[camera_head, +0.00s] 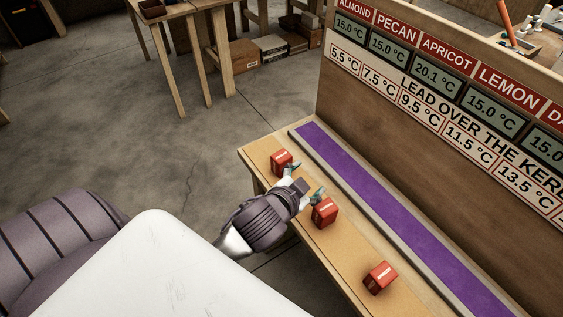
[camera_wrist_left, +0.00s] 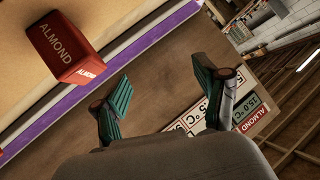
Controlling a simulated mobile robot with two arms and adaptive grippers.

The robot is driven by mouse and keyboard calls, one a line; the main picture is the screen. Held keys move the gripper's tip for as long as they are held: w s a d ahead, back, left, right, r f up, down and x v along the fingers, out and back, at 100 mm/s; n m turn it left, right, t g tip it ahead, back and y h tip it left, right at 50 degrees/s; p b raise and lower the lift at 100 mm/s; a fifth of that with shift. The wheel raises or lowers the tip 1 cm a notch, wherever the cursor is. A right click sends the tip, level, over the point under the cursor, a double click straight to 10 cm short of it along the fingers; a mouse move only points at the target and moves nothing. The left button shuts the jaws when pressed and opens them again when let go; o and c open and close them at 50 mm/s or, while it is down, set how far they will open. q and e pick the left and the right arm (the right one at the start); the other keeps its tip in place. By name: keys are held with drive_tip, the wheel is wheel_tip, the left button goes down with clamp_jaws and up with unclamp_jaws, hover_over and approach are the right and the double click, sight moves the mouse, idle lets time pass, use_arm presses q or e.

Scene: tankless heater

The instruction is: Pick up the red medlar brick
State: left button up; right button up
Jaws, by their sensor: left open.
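Three red bricks stand on the wooden bench: a far one (camera_head: 281,162), a middle one (camera_head: 324,213) and a near one (camera_head: 381,278). Their labels are too small to read in the head view, so I cannot tell which is medlar. In the left wrist view one red brick (camera_wrist_left: 67,50) reads ALMOND; it lies to the upper left, outside the fingers. My left gripper (camera_head: 305,180) is open and empty, with its fingertips between the far and middle bricks. Its spread green fingers also show in the left wrist view (camera_wrist_left: 158,90). My right gripper is not in view.
A purple strip (camera_head: 385,215) runs along the bench behind the bricks. Behind it rises a wooden panel (camera_head: 365,120) with fruit names and temperature displays. The bench top (camera_head: 350,247) is bare between the middle and near bricks. Open floor lies to the left.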

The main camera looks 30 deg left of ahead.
use_arm(q)
drive_tip(key=w+d+r+m+t+h, duration=0.4)
drive_tip(key=d+r+m+h, duration=0.15)
drive_tip(key=r, duration=0.35)
drive_tip(key=w+d+r+m+t+h, duration=0.35)
drive_tip(key=r+m, duration=0.25)
drive_tip(key=r, duration=0.2)
drive_tip(key=d+r+m+g+h, duration=0.3)
drive_tip(key=d+m+h, duration=0.1)
drive_tip(key=m+h, duration=0.2)
drive_tip(key=m+g+y, duration=1.4)
drive_tip(key=m+g, duration=0.3)
hover_over(282, 155)
wheel_tip(282, 155, down, 13)
drive_tip(key=f, duration=0.2)
drive_tip(key=f+p, duration=0.1)
drive_tip(key=f, duration=0.5)
drive_tip(key=shift+s+p, duration=0.3)
drive_tip(key=shift+w+f+p, duration=0.2)
drive_tip(key=shift+f+p, duration=0.75)
drive_tip(key=shift+f, duration=1.85)
clamp_jaws()
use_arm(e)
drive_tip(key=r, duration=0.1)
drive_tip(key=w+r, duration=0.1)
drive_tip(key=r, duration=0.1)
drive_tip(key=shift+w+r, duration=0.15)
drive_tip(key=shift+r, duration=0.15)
